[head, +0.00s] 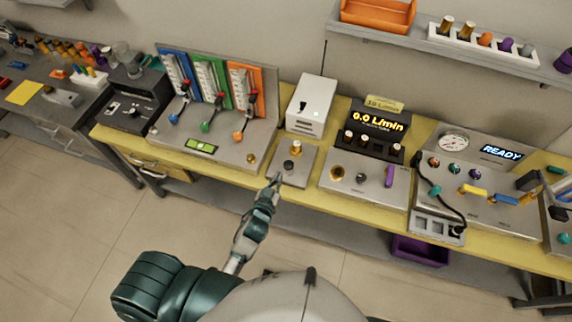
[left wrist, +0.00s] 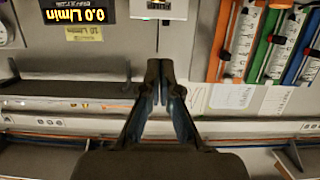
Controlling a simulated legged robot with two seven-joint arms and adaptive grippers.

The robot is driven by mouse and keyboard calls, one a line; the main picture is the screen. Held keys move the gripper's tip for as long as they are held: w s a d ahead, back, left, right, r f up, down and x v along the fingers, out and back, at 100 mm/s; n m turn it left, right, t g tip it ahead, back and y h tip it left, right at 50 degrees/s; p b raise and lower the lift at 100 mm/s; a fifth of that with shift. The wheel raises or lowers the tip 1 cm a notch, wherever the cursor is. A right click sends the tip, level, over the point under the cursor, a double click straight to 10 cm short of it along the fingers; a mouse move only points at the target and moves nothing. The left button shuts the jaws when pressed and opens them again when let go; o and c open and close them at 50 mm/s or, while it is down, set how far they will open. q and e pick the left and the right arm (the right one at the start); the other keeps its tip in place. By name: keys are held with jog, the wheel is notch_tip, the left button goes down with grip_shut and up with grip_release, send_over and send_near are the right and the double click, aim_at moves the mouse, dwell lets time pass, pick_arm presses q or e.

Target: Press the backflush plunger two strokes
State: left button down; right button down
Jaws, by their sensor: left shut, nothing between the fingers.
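A small grey panel (head: 301,172) stands at the front of the yellow bench, below a white box. It carries a brass knob (head: 296,148) and a dark round knob (head: 288,164). I cannot tell for sure which part is the backflush plunger; no label is readable. My left gripper (head: 275,181) is just in front of the panel's front left edge, with its tips near the dark knob. Whether it touches is unclear. In the left wrist view the left gripper (left wrist: 160,66) has its fingers together with nothing between them. My right gripper is not in view.
A white box (head: 311,104) with a thin antenna stands behind the panel. Flow tubes on blue, green and orange plates (head: 212,84) stand left. A display reading 0.0 L/min (head: 375,120) stands right, then a READY unit (head: 500,152). The floor before the bench is clear.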

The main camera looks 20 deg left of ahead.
pick_arm(q)
jog(key=shift+s, duration=0.15)
jog(key=p, duration=0.1)
send_over(288, 168)
jog(key=shift+w+a+f, duration=0.15)
jog(key=shift+f, duration=0.45)
jog(key=shift+w+a+f, duration=0.1)
jog(key=shift+f, duration=0.45)
jog(key=f, duration=0.3)
jog(key=shift+s, duration=0.2)
jog(key=shift+f, duration=0.45)
jog(key=shift+d+f, duration=0.1)
